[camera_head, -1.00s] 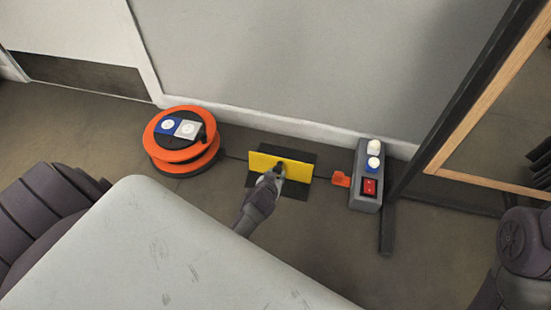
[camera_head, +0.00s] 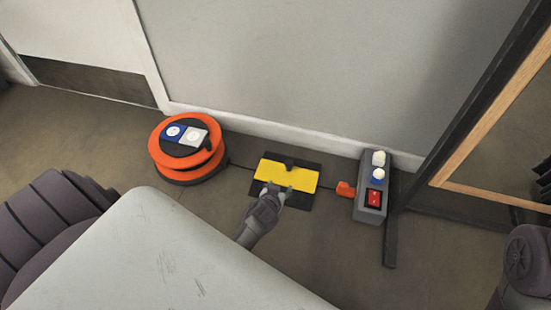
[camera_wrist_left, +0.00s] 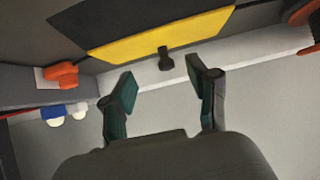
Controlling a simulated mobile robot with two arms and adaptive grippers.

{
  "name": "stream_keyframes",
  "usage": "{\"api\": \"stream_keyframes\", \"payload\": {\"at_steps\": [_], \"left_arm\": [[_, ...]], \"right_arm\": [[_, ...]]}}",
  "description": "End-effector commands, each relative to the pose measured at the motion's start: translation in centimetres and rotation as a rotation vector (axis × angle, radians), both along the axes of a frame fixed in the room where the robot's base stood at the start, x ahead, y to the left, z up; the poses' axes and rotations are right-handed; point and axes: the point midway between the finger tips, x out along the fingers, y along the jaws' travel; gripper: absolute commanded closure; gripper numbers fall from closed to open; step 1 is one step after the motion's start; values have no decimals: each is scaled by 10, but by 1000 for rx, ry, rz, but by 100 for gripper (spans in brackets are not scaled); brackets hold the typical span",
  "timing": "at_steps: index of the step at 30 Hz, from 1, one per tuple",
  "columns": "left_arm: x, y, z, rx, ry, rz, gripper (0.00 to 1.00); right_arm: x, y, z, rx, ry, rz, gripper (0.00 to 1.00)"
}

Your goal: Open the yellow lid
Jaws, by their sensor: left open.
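The yellow lid (camera_head: 298,178) is a flat rectangular panel between black ramp sections on the floor, near the wall. A small black tab (camera_wrist_left: 166,60) sticks out from the lid's edge in the left wrist view. How far the lid is tilted is hard to tell. My left gripper (camera_head: 277,190) is at the near side of the lid and covers part of it in the head view. In the left wrist view its fingers (camera_wrist_left: 160,80) are spread and empty, apart from the tab, which shows beyond the gap between them. My right gripper is out of view.
An orange cable reel (camera_head: 186,160) stands left of the lid. A grey socket box (camera_head: 371,213) with a red switch and an orange plug (camera_head: 345,190) are on its right. A dark-legged wooden frame (camera_head: 478,120) stands at right. The wall (camera_head: 300,70) is close behind.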

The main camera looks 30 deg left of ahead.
Motion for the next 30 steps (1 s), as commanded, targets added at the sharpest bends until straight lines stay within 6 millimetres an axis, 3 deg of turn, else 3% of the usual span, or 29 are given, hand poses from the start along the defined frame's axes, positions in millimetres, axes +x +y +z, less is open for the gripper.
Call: {"api": "stream_keyframes", "payload": {"at_steps": [15,21,30], "left_arm": [[-74,-23,52,-2,4,-2,40],[-87,-27,62,-3,4,-2,40],[-89,-27,63,-2,5,-3,40]], "right_arm": [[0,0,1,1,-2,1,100],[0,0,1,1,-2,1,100],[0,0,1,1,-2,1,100]]}}
